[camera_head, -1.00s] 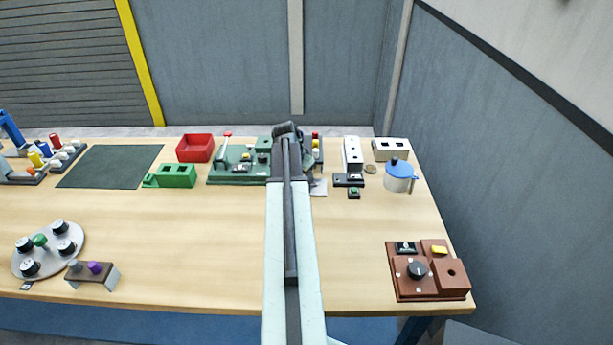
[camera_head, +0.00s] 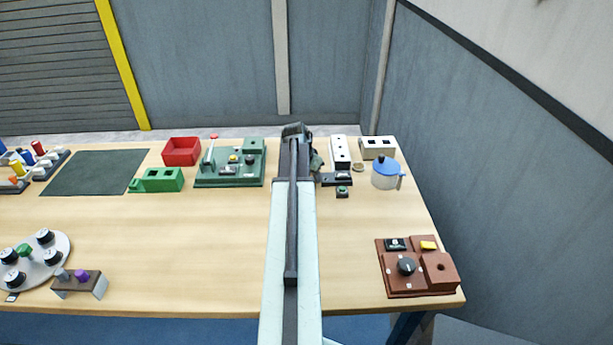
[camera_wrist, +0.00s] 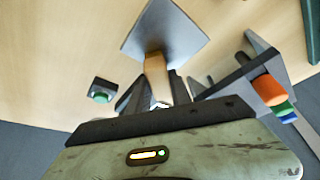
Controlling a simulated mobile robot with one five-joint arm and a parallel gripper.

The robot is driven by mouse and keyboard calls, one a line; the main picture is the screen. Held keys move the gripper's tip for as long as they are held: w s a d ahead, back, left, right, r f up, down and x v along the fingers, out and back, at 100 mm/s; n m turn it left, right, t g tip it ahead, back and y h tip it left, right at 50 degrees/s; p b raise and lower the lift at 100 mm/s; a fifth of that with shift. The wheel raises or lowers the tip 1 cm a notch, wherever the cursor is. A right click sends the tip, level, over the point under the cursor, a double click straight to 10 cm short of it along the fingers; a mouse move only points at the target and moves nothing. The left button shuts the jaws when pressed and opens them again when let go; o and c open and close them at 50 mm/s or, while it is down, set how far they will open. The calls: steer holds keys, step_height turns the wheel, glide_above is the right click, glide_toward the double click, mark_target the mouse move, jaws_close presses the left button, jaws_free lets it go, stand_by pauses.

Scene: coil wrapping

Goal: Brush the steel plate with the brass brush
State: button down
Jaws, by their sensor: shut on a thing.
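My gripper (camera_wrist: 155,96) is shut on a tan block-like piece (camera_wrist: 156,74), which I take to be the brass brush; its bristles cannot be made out. The grey square steel plate (camera_wrist: 168,28) shows just beyond the tan piece in the wrist view. The tan piece overlaps the plate's near edge there; whether they touch cannot be told. In the head view my arm reaches to the table's back part, and the brush and plate are hidden behind it.
A small black box with a green button (camera_head: 342,191) stands close right of my arm. The green station (camera_head: 228,182) is left of it. A blue-lidded pot (camera_head: 384,178) and white blocks (camera_head: 340,152) stand right. Coloured cylinders (camera_wrist: 270,90) stand near in the wrist view. The table's front middle is clear.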

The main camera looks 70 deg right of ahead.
steer(key=shift+r, duration=0.1)
step_height(320, 180, up, 6)
steer(key=p, duration=0.6)
step_height(320, 180, up, 3)
steer(key=p, duration=0.3)
stand_by(0.4)
